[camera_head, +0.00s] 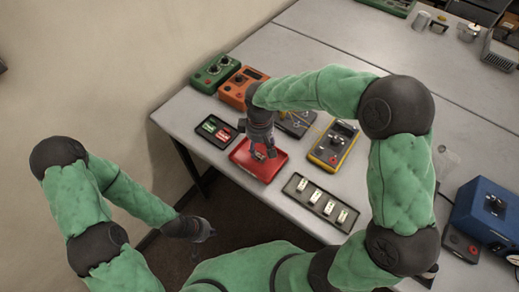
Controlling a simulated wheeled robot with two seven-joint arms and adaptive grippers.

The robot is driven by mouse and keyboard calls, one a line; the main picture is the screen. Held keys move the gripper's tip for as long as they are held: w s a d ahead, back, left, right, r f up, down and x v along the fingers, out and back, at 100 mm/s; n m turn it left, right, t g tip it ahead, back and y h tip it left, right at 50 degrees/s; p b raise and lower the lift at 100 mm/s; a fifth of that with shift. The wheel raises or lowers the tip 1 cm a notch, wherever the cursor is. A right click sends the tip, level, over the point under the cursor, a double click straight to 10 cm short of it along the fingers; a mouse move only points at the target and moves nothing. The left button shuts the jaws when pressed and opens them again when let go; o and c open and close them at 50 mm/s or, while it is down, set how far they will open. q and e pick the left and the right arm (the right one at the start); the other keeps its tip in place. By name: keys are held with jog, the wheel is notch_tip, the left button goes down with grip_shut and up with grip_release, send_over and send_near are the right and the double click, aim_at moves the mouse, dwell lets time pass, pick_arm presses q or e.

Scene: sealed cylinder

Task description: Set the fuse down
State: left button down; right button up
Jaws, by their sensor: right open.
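My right gripper (263,150) is open and points down over the red tray (245,162) near the table's edge. A small pale piece, possibly the fuse, shows at its fingertips; I cannot tell whether it touches the tray floor. A black tray (227,146) with green and red pieces (209,127) lies to the left. Another black tray (315,217) with several white fuse-like blocks (315,197) lies to the right. My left gripper (208,232) hangs off the table in front; its fingers are too small to read.
Behind the red tray stand a green meter (214,73), an orange meter (236,91) and a yellow meter (334,146). A blue box (490,208) is at the right.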

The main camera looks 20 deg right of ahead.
aim_at(260, 154)
notch_tip(260, 154, up, 8)
jog(key=p, duration=0.1)
jog(key=shift+f, duration=0.15)
dwell(0.5)
